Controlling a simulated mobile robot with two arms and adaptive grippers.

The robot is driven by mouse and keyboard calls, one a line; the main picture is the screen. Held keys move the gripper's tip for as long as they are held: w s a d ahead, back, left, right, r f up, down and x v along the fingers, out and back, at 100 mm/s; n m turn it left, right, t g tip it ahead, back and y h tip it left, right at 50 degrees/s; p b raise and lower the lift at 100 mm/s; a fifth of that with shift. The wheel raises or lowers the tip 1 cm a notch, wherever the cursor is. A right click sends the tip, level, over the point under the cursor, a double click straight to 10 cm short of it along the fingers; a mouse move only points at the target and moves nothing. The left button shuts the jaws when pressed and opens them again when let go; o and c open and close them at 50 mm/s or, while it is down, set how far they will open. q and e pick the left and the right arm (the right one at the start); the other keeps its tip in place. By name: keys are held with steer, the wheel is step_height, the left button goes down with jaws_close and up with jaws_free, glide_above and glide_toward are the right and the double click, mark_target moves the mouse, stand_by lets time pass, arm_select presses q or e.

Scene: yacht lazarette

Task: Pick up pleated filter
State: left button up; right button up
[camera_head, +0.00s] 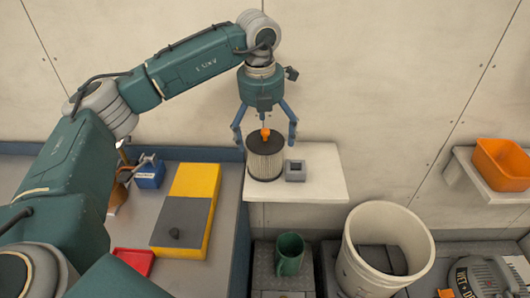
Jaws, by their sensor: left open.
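The pleated filter (265,163) is a cylinder with pale pleated sides and a dark top, with an orange piece (265,134) at its top. It stands upright on a white shelf (322,185) against the wall. My left gripper (265,145) points straight down over the filter. Its blue fingers are spread wide, one to each side of the filter's top, and it is open. I cannot tell whether the fingers touch the filter. My right gripper is not in view.
A small grey square block (295,171) stands close to the filter's right. Below are a white bucket (352,262) and a green mug (289,255). A yellow and grey box (201,181) and a red tray (135,262) lie on the left bench. An orange bin (502,163) sits far right.

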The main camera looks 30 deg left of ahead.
arm_select(q)
steer(key=f+p, duration=0.1)
steer(key=f, duration=0.1)
steer(key=f+p, duration=0.1)
steer(key=f, duration=0.2)
steer(key=shift+d+f, duration=0.2)
steer(key=shift+f, duration=0.1)
steer(key=shift+w+f, duration=0.1)
steer(key=shift+f, duration=0.05)
steer(key=c, duration=1.2)
